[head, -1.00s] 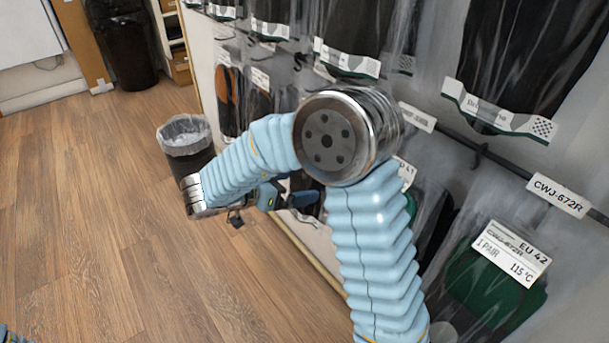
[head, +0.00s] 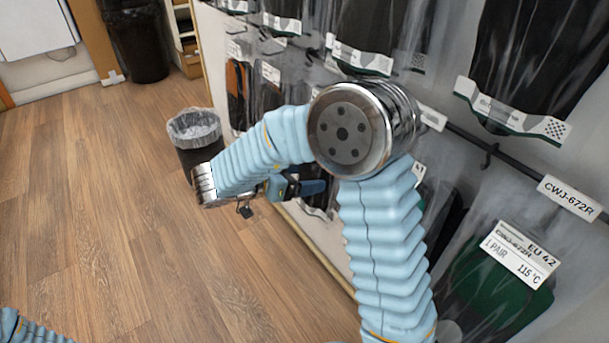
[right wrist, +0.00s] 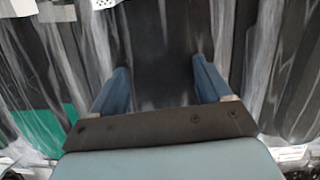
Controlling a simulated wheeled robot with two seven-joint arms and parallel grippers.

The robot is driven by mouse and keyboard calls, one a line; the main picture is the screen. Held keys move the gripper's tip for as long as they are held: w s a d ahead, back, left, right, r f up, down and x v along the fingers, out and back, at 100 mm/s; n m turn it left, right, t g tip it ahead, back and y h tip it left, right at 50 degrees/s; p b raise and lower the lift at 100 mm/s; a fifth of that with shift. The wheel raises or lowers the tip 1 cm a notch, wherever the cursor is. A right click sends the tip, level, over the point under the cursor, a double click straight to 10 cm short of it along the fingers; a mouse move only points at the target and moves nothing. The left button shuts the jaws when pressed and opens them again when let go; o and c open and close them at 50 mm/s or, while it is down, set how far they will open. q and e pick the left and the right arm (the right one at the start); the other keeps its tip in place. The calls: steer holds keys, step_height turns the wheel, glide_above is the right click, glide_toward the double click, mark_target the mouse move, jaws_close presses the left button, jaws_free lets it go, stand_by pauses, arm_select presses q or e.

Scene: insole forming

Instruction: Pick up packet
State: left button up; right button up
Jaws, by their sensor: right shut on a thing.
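My right gripper (head: 308,188) is partly hidden behind my own arm in the head view, close to the lower row of hanging packets. In the right wrist view its two blue fingers (right wrist: 160,80) stand apart on either side of a dark packet (right wrist: 165,40) in clear film. The jaws are shut on this packet; the exact contact is blurred. Another packet (head: 490,290), green and dark in clear film with an "EU 42, 1 PAIR, 115 °C" label, hangs at the lower right. My left gripper is outside the view.
Dark packets (head: 525,65) hang in an upper row on the wall. A dark rail with a "CWJ-672R" tag (head: 569,198) runs below them. A lined bin (head: 195,135) stands on the floor beyond my right arm. The wooden floor at left is clear.

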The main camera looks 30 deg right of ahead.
steer(key=s+a+p, duration=0.1)
steer(key=a+p, duration=0.1)
steer(key=a, duration=1.6)
steer(key=shift+r, duration=0.25)
